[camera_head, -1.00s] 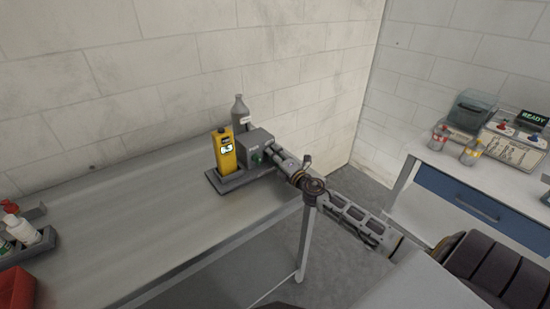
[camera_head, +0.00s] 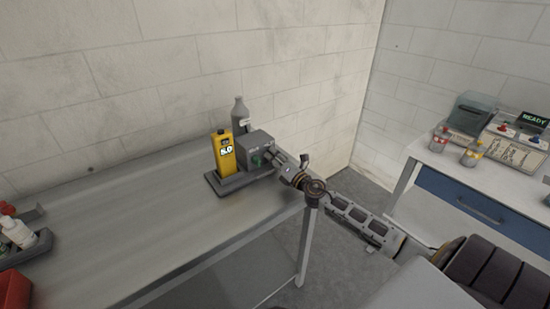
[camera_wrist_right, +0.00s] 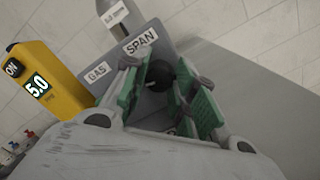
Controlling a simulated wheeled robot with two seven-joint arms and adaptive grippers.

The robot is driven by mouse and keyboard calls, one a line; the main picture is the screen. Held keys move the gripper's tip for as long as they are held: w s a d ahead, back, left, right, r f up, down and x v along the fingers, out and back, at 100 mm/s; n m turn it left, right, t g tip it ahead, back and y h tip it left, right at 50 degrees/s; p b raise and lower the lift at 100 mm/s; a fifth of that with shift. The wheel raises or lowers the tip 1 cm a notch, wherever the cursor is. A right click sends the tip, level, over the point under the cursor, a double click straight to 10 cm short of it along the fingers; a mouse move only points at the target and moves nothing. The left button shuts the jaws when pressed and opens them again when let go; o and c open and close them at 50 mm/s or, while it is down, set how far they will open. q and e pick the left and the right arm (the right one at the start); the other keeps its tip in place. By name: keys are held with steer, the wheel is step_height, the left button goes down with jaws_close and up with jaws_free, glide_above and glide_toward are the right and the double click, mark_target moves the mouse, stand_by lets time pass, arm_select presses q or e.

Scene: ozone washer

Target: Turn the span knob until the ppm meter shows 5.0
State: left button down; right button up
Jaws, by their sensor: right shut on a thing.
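The yellow ppm meter (camera_head: 226,158) stands upright in a dark tray on the bench, and its display reads 5.0. It also shows in the right wrist view (camera_wrist_right: 42,88), tilted, with the same 5.0. The grey box (camera_head: 253,146) beside it carries GAS and SPAN labels. The dark span knob (camera_wrist_right: 160,73) sits below the SPAN label (camera_wrist_right: 140,40). My right gripper (camera_wrist_right: 163,82) has its green-padded fingers around the knob and is shut on it. In the head view my right gripper (camera_head: 265,156) reaches the box from the right. The left gripper is not in view.
White bottles (camera_head: 17,232) and a red bin (camera_head: 14,291) are at the bench's left. The bench (camera_head: 130,225) is clear in between. A second bench (camera_head: 475,180) stands at the right.

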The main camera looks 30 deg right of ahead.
steer(key=shift+f, duration=0.15)
steer(key=o, duration=1)
steer(key=shift+o, duration=0.2)
steer(key=shift+s, duration=0.15)
steer(key=shift+s+d+f, duration=0.1)
steer(key=shift+s, duration=1.85)
steer(key=shift+s+d+f, duration=0.15)
steer(key=shift+s, duration=1.75)
steer(key=shift+s+d+f, duration=0.1)
steer(key=shift+s, duration=1.85)
